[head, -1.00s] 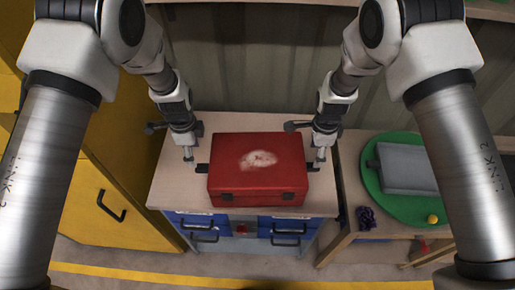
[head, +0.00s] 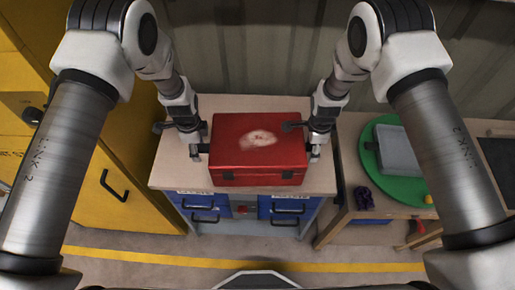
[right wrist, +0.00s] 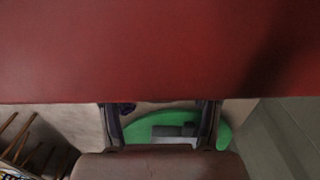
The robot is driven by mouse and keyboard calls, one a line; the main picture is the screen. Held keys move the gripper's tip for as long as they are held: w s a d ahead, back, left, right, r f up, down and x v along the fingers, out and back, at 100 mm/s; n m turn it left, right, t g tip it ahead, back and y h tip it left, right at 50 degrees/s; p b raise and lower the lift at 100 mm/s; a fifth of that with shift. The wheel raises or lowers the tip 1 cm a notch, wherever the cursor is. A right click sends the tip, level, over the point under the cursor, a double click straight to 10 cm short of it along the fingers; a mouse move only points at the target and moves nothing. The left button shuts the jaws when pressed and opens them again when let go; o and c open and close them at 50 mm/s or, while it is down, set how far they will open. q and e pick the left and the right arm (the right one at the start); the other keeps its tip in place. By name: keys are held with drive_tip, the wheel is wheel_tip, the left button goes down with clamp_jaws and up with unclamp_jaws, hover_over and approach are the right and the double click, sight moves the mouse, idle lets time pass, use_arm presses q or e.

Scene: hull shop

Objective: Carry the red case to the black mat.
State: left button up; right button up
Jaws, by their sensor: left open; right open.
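The red case (head: 258,160) lies flat on the wooden top of a drawer cabinet, with a pale worn patch on its lid. My left gripper (head: 200,150) is open at the case's left side, and my right gripper (head: 313,151) is open at its right side. The small black side handles are hidden by the fingers. I cannot tell whether the fingers touch the case. In the right wrist view the case (right wrist: 150,50) fills the top, with the two fingers (right wrist: 161,118) apart below it. A dark flat patch (head: 502,162) at the right edge looks like the black mat.
The cabinet top (head: 175,172) is otherwise clear. A bench to the right holds a green disc (head: 372,168) with a grey case (head: 398,150), a yellow ball and a purple item (head: 363,198). A yellow cabinet (head: 100,160) stands left, a corrugated wall behind.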

use_arm(q)
drive_tip(key=shift+w+f, duration=0.1)
drive_tip(key=shift+w, duration=0.05)
use_arm(e)
drive_tip(key=shift+w+f, duration=0.1)
use_arm(q)
clamp_jaws()
use_arm(e)
clamp_jaws()
